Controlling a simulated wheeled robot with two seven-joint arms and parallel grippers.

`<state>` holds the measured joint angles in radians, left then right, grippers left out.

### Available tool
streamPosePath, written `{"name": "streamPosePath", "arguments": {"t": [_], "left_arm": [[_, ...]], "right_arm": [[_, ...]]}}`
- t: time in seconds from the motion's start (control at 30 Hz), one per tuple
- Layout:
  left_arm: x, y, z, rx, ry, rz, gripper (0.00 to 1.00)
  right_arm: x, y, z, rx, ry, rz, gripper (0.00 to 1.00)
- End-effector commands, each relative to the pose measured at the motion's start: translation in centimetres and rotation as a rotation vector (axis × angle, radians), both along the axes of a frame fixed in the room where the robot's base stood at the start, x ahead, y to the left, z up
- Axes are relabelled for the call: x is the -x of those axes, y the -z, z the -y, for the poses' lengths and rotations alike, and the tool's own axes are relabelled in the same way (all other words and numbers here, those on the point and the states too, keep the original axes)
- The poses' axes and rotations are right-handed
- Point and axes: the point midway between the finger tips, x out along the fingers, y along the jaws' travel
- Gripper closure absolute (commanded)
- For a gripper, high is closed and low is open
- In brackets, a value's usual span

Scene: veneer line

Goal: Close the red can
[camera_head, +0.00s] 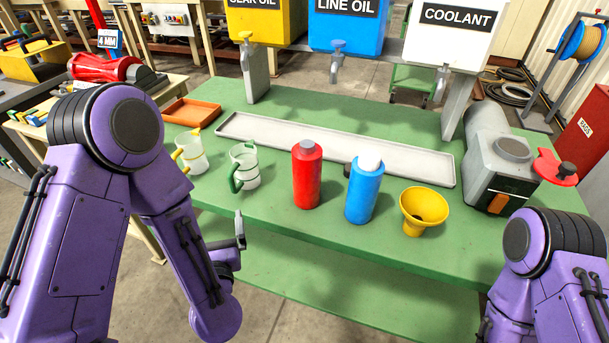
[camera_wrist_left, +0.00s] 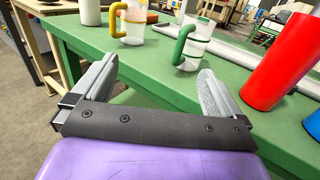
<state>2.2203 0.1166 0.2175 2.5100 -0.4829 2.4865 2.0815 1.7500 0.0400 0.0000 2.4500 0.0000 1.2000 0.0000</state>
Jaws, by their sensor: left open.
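The red can (camera_head: 307,180) stands upright on the green bench, left of a blue can (camera_head: 364,193).
Two handled jugs (camera_head: 243,166) (camera_head: 190,153) stand left of the red can; a yellow funnel (camera_head: 424,209) is right of the blue can. A long grey tray (camera_head: 335,149) lies behind. A grey machine (camera_head: 500,165) and red knobbed piece (camera_head: 557,168) are at right.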

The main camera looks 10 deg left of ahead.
Motion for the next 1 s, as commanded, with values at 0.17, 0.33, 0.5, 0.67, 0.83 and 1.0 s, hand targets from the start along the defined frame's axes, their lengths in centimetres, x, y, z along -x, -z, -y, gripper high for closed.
{"name": "streamPosePath", "arguments": {"t": [0.17, 0.33, 0.5, 0.67, 0.83, 1.0], "left_arm": [[0.0, 0.1, 0.0, -0.006, 0.001, -0.005, 0.16], [0.7, 3.9, 0.2, -0.332, 0.075, -0.283, 0.37], [5.3, 14.0, 0.0, -1.141, 0.439, -0.927, 0.37], [13.0, 21.8, -1.3, -1.799, 1.043, -1.321, 0.37], [19.2, 25.2, -2.4, -2.139, 1.585, -1.374, 0.37], [20.8, 25.9, -2.6, -2.215, 1.746, -1.344, 0.37]], "right_arm": [[0.0, 0.0, 0.0, 0.000, 0.000, 0.000, 0.00], [0.0, 0.0, 0.0, 0.000, 0.000, 0.000, 0.00], [0.0, 0.0, 0.0, 0.000, 0.000, 0.000, 0.00], [0.0, 0.0, 0.0, 0.000, 0.000, 0.000, 0.00], [0.0, 0.0, 0.0, 0.000, 0.000, 0.000, 0.00], [0.0, 0.0, 0.0, 0.000, 0.000, 0.000, 0.00]]}}
